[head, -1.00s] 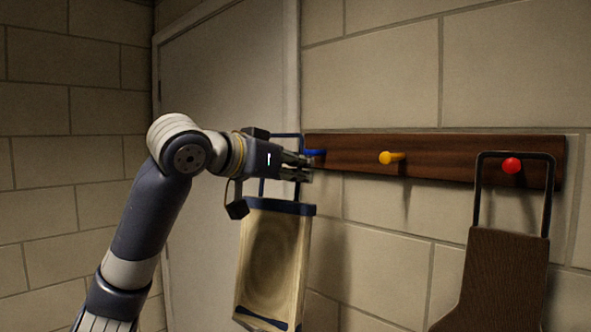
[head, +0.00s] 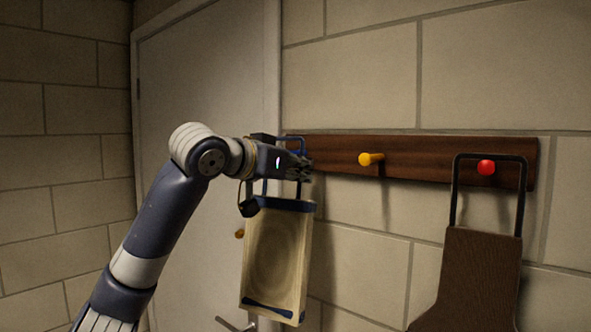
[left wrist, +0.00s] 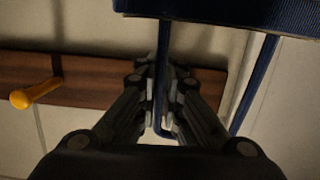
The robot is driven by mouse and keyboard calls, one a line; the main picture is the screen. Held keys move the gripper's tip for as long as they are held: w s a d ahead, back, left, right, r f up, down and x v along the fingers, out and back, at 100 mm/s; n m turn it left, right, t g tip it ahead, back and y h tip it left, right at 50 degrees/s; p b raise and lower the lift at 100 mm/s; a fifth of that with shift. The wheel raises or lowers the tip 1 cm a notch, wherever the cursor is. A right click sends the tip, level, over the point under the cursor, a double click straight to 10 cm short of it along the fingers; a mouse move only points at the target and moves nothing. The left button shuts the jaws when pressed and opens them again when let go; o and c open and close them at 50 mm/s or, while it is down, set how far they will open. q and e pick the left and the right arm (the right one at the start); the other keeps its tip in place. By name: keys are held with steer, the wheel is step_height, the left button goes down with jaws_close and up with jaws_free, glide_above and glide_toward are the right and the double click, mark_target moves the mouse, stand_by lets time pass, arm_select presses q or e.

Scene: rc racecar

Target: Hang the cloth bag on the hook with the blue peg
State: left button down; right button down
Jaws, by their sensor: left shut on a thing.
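The cloth bag (head: 275,262) is cream with blue trim and hangs upright below my left gripper (head: 303,166). The gripper is shut on the bag's blue handle (left wrist: 162,62), which runs between the fingers in the left wrist view. The fingertips are in front of the left end of the dark wooden hook rack (head: 420,160). The blue peg cannot be made out behind the gripper and handle, so I cannot tell whether the handle is around it or beside it. My right gripper is not in view.
A yellow-orange peg (head: 371,159) stands free to the right. Farther right, a brown bag (head: 470,275) hangs by its dark handle at the red peg (head: 487,167). A pale door (head: 205,90) with a metal handle is behind my left arm.

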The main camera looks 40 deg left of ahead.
arm_select(q)
steer(key=shift+x, duration=1.8)
steer(key=shift+f, duration=0.5)
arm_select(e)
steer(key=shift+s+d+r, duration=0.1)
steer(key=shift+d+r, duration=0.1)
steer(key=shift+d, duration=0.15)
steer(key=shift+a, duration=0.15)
